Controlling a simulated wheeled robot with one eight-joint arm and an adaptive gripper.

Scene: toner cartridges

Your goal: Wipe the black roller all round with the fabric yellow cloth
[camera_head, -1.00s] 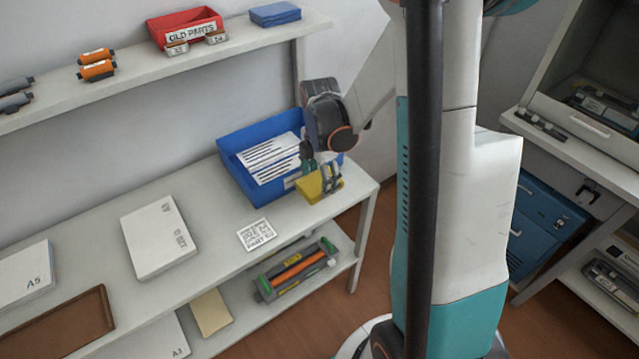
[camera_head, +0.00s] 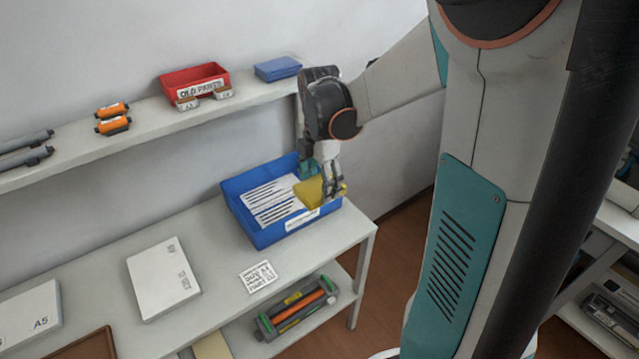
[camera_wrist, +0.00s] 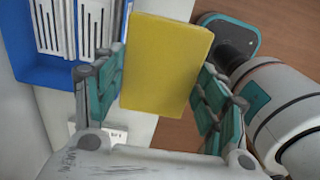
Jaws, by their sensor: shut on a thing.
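The yellow cloth (camera_head: 309,192), a flat block-like pad, is in my gripper (camera_head: 333,188), which is shut on it. In the wrist view the cloth (camera_wrist: 165,62) sits between the two teal-padded fingers of my gripper (camera_wrist: 160,95). In the head view it overlaps the right front corner of the blue bin. Two dark grey rollers (camera_head: 28,157) lie at the left end of the upper shelf; I cannot tell whether either is the black roller. The roller is not in the wrist view.
The blue bin (camera_head: 268,237) with printed papers stands on the table (camera_head: 215,265). White paper packs (camera_head: 162,278) lie left of it. A cartridge with an orange roller (camera_head: 296,308) is on the lower shelf. The upper shelf (camera_head: 150,118) holds a red box (camera_head: 195,82) and orange-black rollers (camera_head: 112,118).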

